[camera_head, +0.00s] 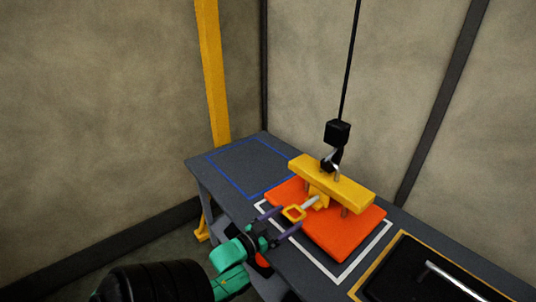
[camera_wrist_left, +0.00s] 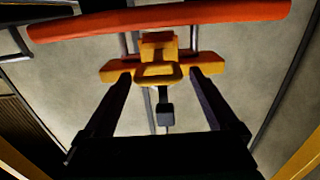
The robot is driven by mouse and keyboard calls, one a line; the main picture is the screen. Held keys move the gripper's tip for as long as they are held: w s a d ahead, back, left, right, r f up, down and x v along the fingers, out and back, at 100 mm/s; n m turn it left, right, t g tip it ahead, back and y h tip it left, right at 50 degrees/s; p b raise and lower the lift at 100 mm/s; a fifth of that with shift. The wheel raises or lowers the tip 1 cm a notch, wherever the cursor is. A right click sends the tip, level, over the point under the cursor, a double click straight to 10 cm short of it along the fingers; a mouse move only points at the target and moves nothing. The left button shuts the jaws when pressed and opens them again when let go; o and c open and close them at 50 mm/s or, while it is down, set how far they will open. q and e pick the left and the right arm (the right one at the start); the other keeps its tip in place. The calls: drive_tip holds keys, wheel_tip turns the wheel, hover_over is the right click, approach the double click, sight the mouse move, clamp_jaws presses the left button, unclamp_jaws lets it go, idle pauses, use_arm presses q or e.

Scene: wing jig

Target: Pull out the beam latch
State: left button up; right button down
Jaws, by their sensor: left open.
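The beam latch (camera_head: 293,213) is a yellow square ring on a silver pin, on the near side of the yellow beam (camera_head: 340,186). The beam lies over an orange panel (camera_head: 335,236). My left gripper (camera_head: 291,216) is open, with one finger on each side of the latch ring. In the left wrist view the picture is upside down, and the latch ring (camera_wrist_left: 158,74) shows between the two open fingers (camera_wrist_left: 160,80), with a gap on each side. My right gripper is out of view.
A black hook block (camera_head: 337,132) on a cable hangs over the beam's middle. The panel lies within a white outline on the grey table (camera_head: 222,187). A blue-outlined area (camera_head: 247,166) at the far left is empty. A silver bar handle (camera_head: 462,281) sits at the right.

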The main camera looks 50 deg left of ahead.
use_arm(q)
drive_tip(key=s, duration=1.4)
drive_tip(key=shift+b, duration=0.35)
drive_tip(key=shift+w, duration=0.1)
drive_tip(key=s+d+f+g, duration=0.1)
drive_tip(key=s+f+g, duration=0.15)
drive_tip(key=f, duration=0.75)
drive_tip(key=s+d+f+n+g, duration=0.1)
drive_tip(key=s+d+f+g, duration=0.15)
drive_tip(key=f, duration=0.65)
drive_tip(key=s+d+f+g, duration=0.1)
drive_tip(key=f+g, duration=0.2)
drive_tip(key=f, duration=0.7)
drive_tip(key=s+d+f+m+g, duration=0.2)
drive_tip(key=s+d+f+g, duration=0.2)
drive_tip(key=f, duration=0.3)
drive_tip(key=s+d+f+m+g, duration=0.1)
drive_tip(key=s+d+f+g, duration=0.4)
drive_tip(key=s+f, duration=0.2)
drive_tip(key=shift+s+f+m, duration=0.15)
drive_tip(key=shift+f+m, duration=0.25)
drive_tip(key=shift+f, duration=0.15)
